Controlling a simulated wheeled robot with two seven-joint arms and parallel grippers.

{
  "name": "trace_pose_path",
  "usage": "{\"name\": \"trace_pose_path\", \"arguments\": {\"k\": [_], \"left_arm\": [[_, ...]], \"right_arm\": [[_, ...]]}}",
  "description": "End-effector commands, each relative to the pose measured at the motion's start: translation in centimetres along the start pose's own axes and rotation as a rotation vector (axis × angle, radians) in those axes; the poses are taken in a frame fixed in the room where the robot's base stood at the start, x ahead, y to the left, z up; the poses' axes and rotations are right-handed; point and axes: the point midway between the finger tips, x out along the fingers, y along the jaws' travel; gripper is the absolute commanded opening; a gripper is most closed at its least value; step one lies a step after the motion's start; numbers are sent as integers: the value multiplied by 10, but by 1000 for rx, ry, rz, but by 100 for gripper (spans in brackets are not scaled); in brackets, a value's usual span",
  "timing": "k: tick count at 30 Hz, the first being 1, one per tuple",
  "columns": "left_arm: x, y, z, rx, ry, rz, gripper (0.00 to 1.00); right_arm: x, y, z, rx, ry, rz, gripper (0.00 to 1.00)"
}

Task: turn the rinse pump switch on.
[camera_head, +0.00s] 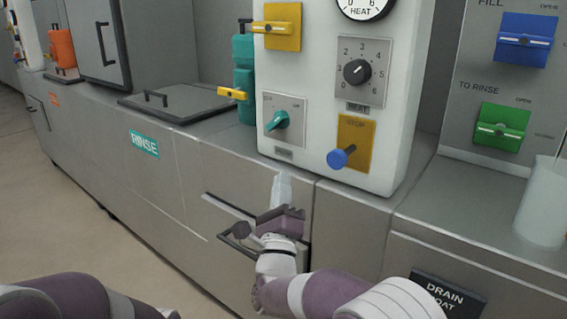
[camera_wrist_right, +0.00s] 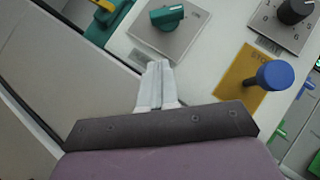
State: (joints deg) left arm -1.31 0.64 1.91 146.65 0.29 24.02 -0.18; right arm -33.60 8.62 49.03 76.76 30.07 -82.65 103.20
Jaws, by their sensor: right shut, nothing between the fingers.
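A teal rotary switch (camera_head: 277,120) sits on a grey plate low on the left of the white control panel (camera_head: 330,100). It also shows in the right wrist view (camera_wrist_right: 167,15), with small lettering to its right that seems to read ON. The tag under it is too small to read; its teal matches the RINSE label (camera_head: 144,144) on the cabinet. Which setting it points to is unclear. My right gripper (camera_head: 282,178) is shut and empty, in front of the cabinet below the switch. Its fingertips (camera_wrist_right: 157,66) appear apart from the switch. My left gripper is out of view.
Right of the switch, a blue lever knob (camera_head: 338,158) sticks out from a yellow STOP plate (camera_head: 356,140). Above is a black dial (camera_head: 357,71). A teal bottle-like fitting with a yellow handle (camera_head: 232,93) stands left of the panel. A drawer handle (camera_head: 236,243) lies below.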

Motion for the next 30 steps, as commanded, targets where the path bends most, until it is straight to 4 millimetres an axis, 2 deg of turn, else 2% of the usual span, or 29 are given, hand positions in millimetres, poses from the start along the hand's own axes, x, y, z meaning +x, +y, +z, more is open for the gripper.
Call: {"name": "trace_pose_path", "arguments": {"k": [3,7,20,22,23,25,26,27,29,30], "left_arm": [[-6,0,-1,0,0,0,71],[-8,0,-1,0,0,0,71],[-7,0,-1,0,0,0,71],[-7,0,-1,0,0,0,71],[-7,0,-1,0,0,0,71],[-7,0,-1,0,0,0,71],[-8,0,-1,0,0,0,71],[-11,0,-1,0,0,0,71],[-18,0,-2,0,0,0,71],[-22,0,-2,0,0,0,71]], "right_arm": [[-19,-2,2,-1,-1,2,0],[-31,-2,0,0,0,-1,0],[-36,-2,0,-31,0,0,0],[-36,14,-3,-154,9,77,0],[-41,31,-7,-248,5,160,0],[-67,80,-18,-525,-59,438,0],[-85,100,-24,-672,-122,589,0],[-111,116,-38,-871,-226,792,0],[-154,119,-66,-1134,-423,1079,0],[-184,109,-87,-1268,-570,1254,0]]}}
